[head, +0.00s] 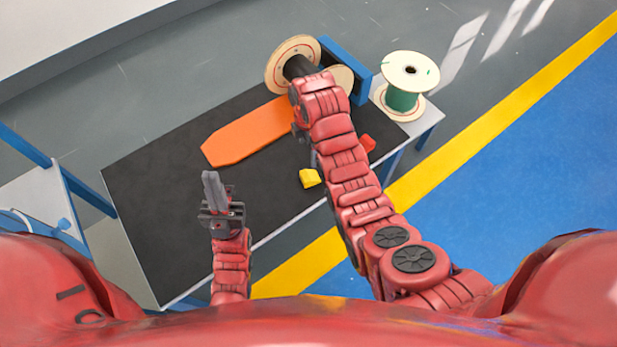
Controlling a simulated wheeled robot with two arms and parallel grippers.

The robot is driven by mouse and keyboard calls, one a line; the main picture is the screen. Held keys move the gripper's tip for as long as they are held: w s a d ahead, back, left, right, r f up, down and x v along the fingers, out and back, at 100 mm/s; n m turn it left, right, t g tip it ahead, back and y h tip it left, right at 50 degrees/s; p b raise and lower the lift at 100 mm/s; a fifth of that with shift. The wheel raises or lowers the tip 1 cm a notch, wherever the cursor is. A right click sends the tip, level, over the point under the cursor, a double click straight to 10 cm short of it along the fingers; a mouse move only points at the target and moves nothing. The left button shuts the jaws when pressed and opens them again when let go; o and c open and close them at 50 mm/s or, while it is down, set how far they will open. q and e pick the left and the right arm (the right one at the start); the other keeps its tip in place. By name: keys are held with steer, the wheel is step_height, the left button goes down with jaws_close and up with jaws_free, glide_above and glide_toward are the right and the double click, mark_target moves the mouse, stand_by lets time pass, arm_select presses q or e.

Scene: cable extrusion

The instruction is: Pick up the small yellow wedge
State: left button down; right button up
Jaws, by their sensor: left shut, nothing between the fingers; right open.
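The small yellow wedge (310,178) lies on the black table mat near the table's front edge, just left of my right forearm. My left gripper (213,185) is shut and empty over the left part of the table, well to the left of the wedge. My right arm reaches across the table toward the spool at the back. Only dark parts of my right gripper (299,132) show beside the wrist, above the orange board and beyond the wedge. It is open; its fingertips are mostly hidden by the arm.
An orange board (250,132) lies on the black mat (160,175). A cable spool (292,50) in a blue frame (345,68) stands at the back. A red piece (368,142) lies right of my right arm.

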steer(key=b, duration=0.5)
glide_above(309, 175)
step_height(309, 175, down, 6)
steer(key=shift+a+f, duration=0.1)
steer(key=shift+f, duration=0.05)
step_height(309, 175, down, 4)
steer(key=shift+f+p, duration=0.1)
steer(key=shift+p, duration=0.4)
steer(key=shift+f, duration=2.95)
steer(key=c, duration=1.5)
steer(key=shift+o, duration=0.2)
steer(key=shift+r, duration=0.1)
